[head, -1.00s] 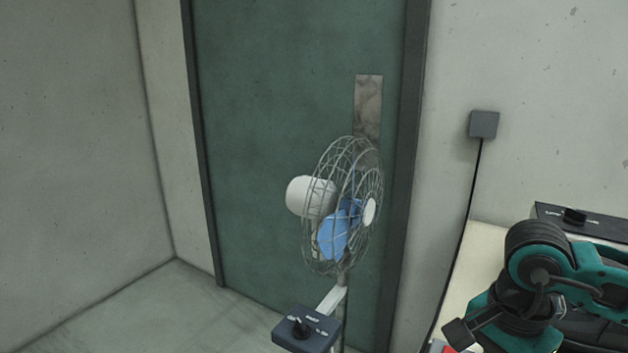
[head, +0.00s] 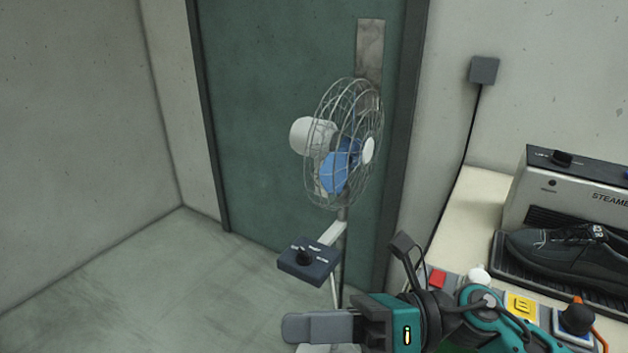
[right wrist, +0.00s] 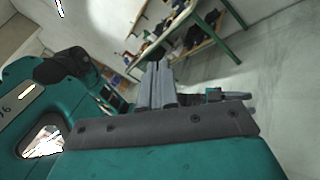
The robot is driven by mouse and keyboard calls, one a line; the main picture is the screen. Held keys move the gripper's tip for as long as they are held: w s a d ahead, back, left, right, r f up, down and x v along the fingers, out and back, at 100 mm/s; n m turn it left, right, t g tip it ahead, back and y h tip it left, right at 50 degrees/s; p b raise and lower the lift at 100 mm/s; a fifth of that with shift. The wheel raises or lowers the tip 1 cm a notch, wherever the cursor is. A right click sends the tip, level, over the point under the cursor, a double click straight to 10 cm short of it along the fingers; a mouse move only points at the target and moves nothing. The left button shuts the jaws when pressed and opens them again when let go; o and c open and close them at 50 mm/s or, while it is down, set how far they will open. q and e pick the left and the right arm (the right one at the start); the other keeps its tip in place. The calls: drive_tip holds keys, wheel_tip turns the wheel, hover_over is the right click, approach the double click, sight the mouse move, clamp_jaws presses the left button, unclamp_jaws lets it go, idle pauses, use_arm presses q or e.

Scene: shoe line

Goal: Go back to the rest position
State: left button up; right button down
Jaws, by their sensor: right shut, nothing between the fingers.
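My right gripper (head: 300,328) is low in the middle of the head view, its grey fingers pointing left. It is shut and empty, in front of the fan stand and clear of the bench. In the right wrist view its fingers (right wrist: 157,80) are together, pointing towards a table further off.
A standing fan (head: 342,150) with a control box (head: 308,262) is before the green door (head: 265,100). The floor at left is clear.

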drive_tip(key=w+d+f+m+t+h, duration=0.35)
drive_tip(key=m+t, duration=0.55)
drive_tip(key=m, duration=0.5)
drive_tip(key=w+d+f+m+t+h, duration=0.3)
drive_tip(key=w+d+m+t, duration=0.15)
drive_tip(key=m+t, duration=0.65)
drive_tip(key=s+d+f+m+g+h, duration=0.2)
drive_tip(key=s+d+f+m+h, duration=0.1)
drive_tip(key=f+m, duration=0.3)
drive_tip(key=s+d+f+m+g+h, duration=0.3)
drive_tip(key=f+m, duration=0.3)
drive_tip(key=f, duration=0.3)
drive_tip(key=s+d+f+m+g+h, duration=0.2)
drive_tip(key=s+d+f+m+h, duration=0.1)
drive_tip(key=f+m, duration=0.4)
drive_tip(key=shift+s+d+f+g+h, duration=0.35)
drive_tip(key=shift+d+f+h, duration=0.2)
drive_tip(key=shift+d+h, duration=0.1)
